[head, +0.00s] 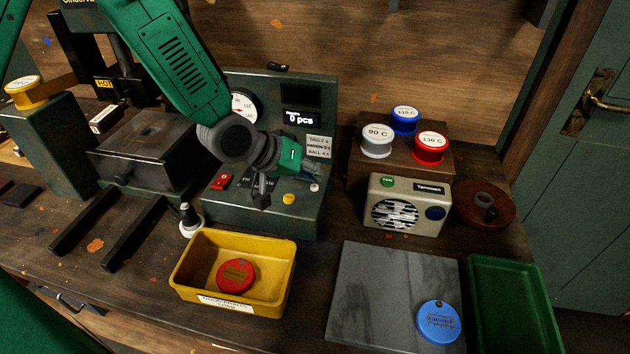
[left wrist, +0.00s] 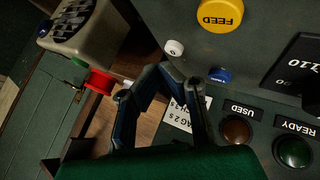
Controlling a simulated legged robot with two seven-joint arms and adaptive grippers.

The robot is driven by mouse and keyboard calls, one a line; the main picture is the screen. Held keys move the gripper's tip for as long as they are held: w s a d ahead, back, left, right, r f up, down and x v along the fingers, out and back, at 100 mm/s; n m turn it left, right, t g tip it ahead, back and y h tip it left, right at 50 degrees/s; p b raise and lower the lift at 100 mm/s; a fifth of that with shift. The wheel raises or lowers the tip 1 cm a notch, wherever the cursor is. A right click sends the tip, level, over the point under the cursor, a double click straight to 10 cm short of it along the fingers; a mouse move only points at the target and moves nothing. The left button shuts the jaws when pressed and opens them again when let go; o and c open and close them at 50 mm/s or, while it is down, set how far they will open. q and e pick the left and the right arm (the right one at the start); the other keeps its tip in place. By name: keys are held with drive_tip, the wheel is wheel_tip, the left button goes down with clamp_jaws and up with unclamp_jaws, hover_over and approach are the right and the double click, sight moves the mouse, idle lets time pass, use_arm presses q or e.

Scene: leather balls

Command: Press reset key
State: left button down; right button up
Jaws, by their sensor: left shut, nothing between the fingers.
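The dark green machine (head: 310,210) stands at the back middle, with a sloped panel of keys. A red key (head: 221,181) and a yellow key (head: 289,198) show there. In the left wrist view the yellow key (left wrist: 220,14) reads FEED, with a small white key (left wrist: 174,48) and a small blue key (left wrist: 220,75) near it. I cannot read which key is reset. My right gripper is not in view.
A yellow tray (head: 230,299) holding a red disc stands in front of the machine. Right of it are a grey slab (head: 375,290) with a blue disc, a green tray (head: 515,310) and a beige radio-like box (head: 408,204). Three spools stand behind on a wooden block (head: 400,160).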

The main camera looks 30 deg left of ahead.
sight(314, 186)
use_arm(q)
drive_tip(key=shift+r, duration=0.2)
wheel_tip(314, 186, up, 5)
drive_tip(key=p, duration=0.5)
drive_tip(key=shift+f, duration=0.1)
idle(0.8)
